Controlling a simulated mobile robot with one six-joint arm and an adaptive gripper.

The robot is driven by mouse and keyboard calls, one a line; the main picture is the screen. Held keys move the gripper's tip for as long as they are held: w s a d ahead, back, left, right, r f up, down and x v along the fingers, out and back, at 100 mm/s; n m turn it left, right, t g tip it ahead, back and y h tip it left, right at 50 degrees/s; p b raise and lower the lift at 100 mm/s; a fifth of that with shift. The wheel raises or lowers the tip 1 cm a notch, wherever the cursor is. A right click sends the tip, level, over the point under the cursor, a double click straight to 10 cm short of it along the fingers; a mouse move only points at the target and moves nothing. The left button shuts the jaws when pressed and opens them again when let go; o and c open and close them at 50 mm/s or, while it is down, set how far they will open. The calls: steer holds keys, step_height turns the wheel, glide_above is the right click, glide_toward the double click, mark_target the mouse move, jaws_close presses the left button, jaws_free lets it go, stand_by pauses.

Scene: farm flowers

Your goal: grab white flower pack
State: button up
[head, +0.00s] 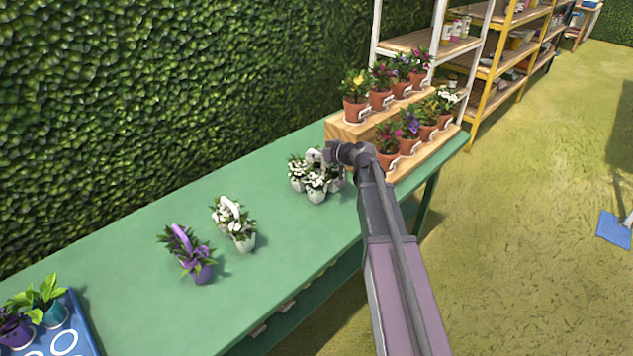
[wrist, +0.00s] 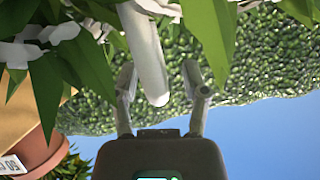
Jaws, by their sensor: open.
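A white flower pack (head: 316,184), several pots of white flowers with green leaves and a white handle, stands on the green table in front of the wooden step stand. My gripper (head: 322,157) is at the top of this pack, and my arm partly hides the pack's right side. In the wrist view my gripper (wrist: 162,78) is open. The white handle (wrist: 150,65) shows between its two fingers; I cannot tell whether they touch it. A second white flower pack (head: 236,224) with a white handle stands farther left on the table.
The green table (head: 290,262) also holds a purple flower pack (head: 190,256) and a blue tray (head: 82,335) with potted plants. A wooden step stand (head: 350,132) with several terracotta pots is close behind my gripper. A hedge (head: 180,80) runs along the back.

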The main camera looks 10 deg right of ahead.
steer(key=shift+c, duration=0.3)
jaws_close()
steer(key=shift+r, duration=0.1)
steer(key=shift+r+p, duration=1.7)
steer(key=shift+p, duration=0.1)
steer(key=s+r+p, duration=0.1)
steer(key=s, duration=1.5)
steer(key=shift+r, duration=0.2)
